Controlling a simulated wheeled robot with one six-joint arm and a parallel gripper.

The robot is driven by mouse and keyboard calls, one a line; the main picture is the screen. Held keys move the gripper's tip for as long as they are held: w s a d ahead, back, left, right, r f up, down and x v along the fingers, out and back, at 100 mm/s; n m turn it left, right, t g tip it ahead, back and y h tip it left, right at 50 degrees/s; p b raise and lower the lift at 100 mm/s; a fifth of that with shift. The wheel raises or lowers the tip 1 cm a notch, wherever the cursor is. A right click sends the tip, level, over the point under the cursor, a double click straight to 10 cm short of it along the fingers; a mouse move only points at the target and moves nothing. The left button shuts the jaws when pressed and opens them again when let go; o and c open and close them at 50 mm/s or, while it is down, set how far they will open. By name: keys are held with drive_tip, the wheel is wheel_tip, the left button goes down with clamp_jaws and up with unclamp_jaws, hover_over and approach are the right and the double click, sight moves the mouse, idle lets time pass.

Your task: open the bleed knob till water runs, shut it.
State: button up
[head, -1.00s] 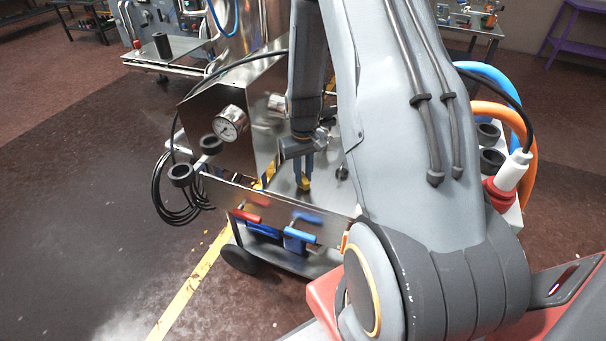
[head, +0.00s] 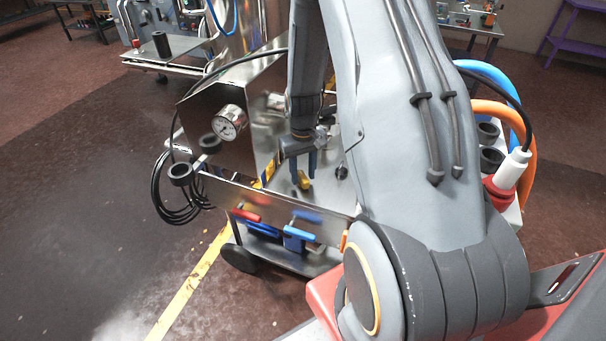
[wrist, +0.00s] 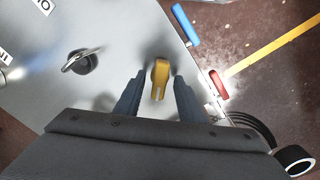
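A yellow knob (head: 304,181), the likely bleed knob, stands on the metal top of the machine. In the wrist view the yellow knob (wrist: 160,78) lies between my two fingers, with a visible gap on both sides. My gripper (head: 304,172) is open and empty just above and around it; its fingers also show in the wrist view (wrist: 157,92). I see no running water in these frames. The spout or outlet of the knob cannot be made out.
A black knob with a metal bar (wrist: 82,62) stands nearby on the same top. A red handle (head: 245,215) and a blue handle (head: 300,234) sit at the front panel. A pressure gauge (head: 229,122) is at the left. Cables and hoses flank the machine.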

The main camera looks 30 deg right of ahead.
sight(303, 176)
wheel_tip(303, 176, up, 7)
drive_tip(key=shift+f+b, duration=0.2)
drive_tip(key=shift+b, duration=0.35)
drive_tip(key=shift+s+r, duration=0.1)
drive_tip(key=shift+r, duration=0.4)
drive_tip(key=shift+a+r, duration=0.1)
drive_tip(key=shift+a, duration=0.05)
drive_tip(key=s+a+r+n, duration=0.1)
drive_tip(key=s+a+r, duration=0.9)
drive_tip(key=s+a, duration=0.4)
drive_tip(key=shift+s+a+t, duration=0.3)
drive_tip(key=shift+s+a, duration=0.1)
drive_tip(key=shift+s, duration=0.35)
drive_tip(key=shift+r, duration=0.1)
drive_tip(key=shift+c, duration=0.4)
